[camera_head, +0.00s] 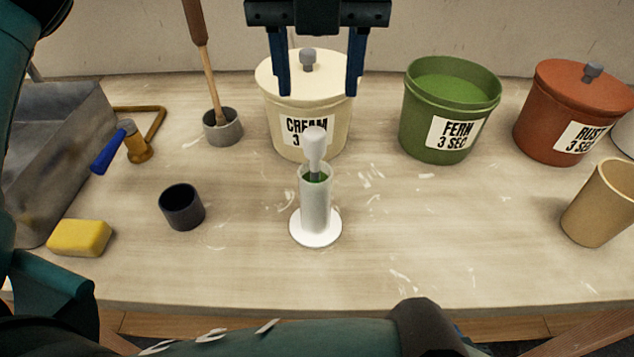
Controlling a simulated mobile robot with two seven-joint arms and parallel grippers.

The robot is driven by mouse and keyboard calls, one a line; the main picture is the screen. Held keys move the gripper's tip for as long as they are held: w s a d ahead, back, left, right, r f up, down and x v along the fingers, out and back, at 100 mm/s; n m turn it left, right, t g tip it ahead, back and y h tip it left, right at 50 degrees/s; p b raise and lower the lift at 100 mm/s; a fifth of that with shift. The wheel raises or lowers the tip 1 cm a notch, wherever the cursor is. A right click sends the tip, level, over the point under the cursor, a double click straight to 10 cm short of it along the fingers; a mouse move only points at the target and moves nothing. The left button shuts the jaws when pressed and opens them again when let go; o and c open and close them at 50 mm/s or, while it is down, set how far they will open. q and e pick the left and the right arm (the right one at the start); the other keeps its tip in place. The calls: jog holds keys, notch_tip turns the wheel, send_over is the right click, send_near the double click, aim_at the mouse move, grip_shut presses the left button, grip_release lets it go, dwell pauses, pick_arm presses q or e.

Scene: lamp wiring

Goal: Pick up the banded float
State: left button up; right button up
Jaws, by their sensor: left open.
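The float (315,143) stands upright in a white cylinder (316,207) with a round foot, at the middle of the table. Its pale rounded head sticks out above the rim, with a grey stem below it and green at the cylinder's mouth. The rest of the float is hidden inside, and I cannot make out a clear band. My left gripper (318,95) is open and empty at the top centre, its two blue fingers pointing down in front of the cream bucket, above the float in the picture. My right gripper is not in view.
A lidded cream bucket (297,118) stands behind the cylinder. An open fern-green bucket (428,130), a lidded rust bucket (560,125) and a tan cup (600,205) are to the right. A dark cup (182,207), grey pot (222,128) and yellow sponge (80,238) are left.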

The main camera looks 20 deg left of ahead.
aim_at(315, 132)
pick_arm(q)
jog(key=f, duration=0.3)
jog(key=shift+w+a+f, duration=0.1)
jog(key=shift+w+f, duration=0.15)
jog(key=shift+f, duration=0.05)
jog(key=shift+w+a+f+p, duration=0.1)
jog(key=shift+f+p, duration=0.1)
jog(key=shift+f, duration=1.2)
jog(key=shift+w+a+f+p, duration=0.1)
jog(key=shift+f+p, duration=0.1)
jog(key=shift+f, duration=1.15)
jog(key=shift+c, duration=0.2)
grip_shut()
